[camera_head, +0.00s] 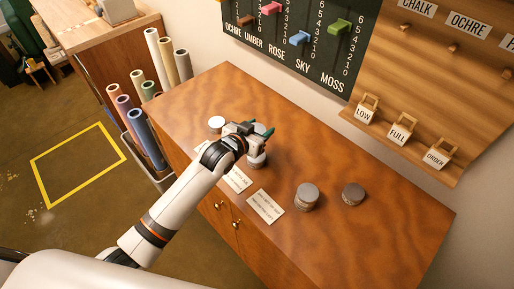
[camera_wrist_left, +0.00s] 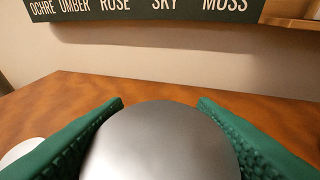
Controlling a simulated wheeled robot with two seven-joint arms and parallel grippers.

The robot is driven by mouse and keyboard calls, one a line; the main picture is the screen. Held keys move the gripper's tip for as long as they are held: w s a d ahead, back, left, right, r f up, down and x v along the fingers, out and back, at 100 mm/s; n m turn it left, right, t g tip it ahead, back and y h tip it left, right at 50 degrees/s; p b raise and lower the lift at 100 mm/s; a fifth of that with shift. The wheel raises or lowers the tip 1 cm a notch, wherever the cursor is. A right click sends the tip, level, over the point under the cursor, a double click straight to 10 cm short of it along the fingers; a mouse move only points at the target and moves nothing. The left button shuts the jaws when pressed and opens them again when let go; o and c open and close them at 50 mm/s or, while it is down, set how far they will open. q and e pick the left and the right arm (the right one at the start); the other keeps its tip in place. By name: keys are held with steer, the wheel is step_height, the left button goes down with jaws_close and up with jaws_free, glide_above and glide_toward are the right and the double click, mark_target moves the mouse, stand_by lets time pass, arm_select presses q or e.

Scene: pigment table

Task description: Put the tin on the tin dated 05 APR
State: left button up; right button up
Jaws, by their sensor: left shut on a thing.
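My left gripper (camera_head: 262,131) is over the left part of the wooden table, its green fingers shut on a grey-lidded tin (camera_wrist_left: 160,145). The round lid fills the space between the fingers in the wrist view. In the head view a pale tin (camera_head: 257,160) shows just below the gripper; whether this is the held tin or another under it, I cannot tell. Other tins are a light-lidded one (camera_head: 216,122) to the left, a taller grey tin or stack (camera_head: 306,196), and a low dark-lidded tin (camera_head: 353,194) at right. No date is readable. My right gripper is out of view.
Written cards (camera_head: 237,179) and (camera_head: 266,206) lie along the table's front edge; another is partly hidden by my arm. Rolled tubes (camera_head: 142,130) stand in a bin at left. The table's right end is clear.

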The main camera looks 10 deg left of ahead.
arm_select(q)
steer(key=f, duration=0.3)
steer(key=shift+s+d, duration=0.15)
steer(key=shift+d, duration=0.05)
steer(key=shift+f, duration=2.5)
steer(key=shift+f, duration=0.1)
steer(key=o, duration=1)
steer(key=v, duration=1.2)
